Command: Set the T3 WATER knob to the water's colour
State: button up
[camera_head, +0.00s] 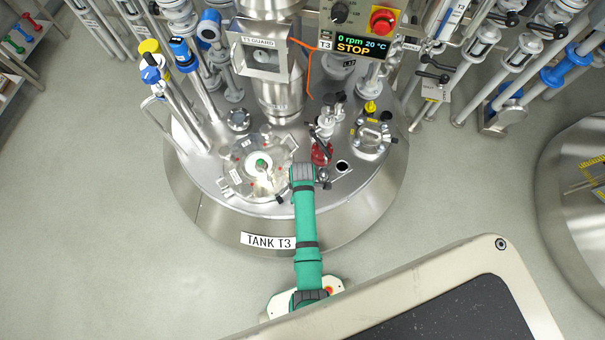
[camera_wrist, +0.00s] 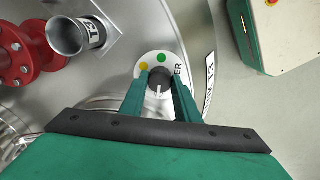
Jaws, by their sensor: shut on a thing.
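In the wrist view a dark round knob (camera_wrist: 160,77) sits on a pale round plate with a yellow dot (camera_wrist: 144,66), a green dot (camera_wrist: 161,57) and the letters "ER"; the rest of the plate is hidden. A white mark below the knob points toward my palm, away from both dots. My gripper (camera_wrist: 160,82) is shut on the knob, one finger on each side. In the head view tank T3 (camera_head: 215,205) has a round glass hatch (camera_head: 258,170) showing a small green patch; I cannot tell whether that is the water. My arm hides the knob there.
A red flanged fitting (camera_wrist: 18,55) and an open metal pipe mouth (camera_wrist: 68,37) stand left of the knob. The T3 control box (camera_head: 360,25) reads 0 rpm, 20 °C, STOP. Pipes crowd the tank's back. Floor at left is clear.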

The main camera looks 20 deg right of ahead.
jog(key=shift+n, duration=0.5)
jog(key=o, duration=1)
jog(key=shift+o, duration=0.2)
jog(key=shift+r, duration=0.1)
notch_tip(320, 180, up, 11)
jog(key=shift+f, duration=0.2)
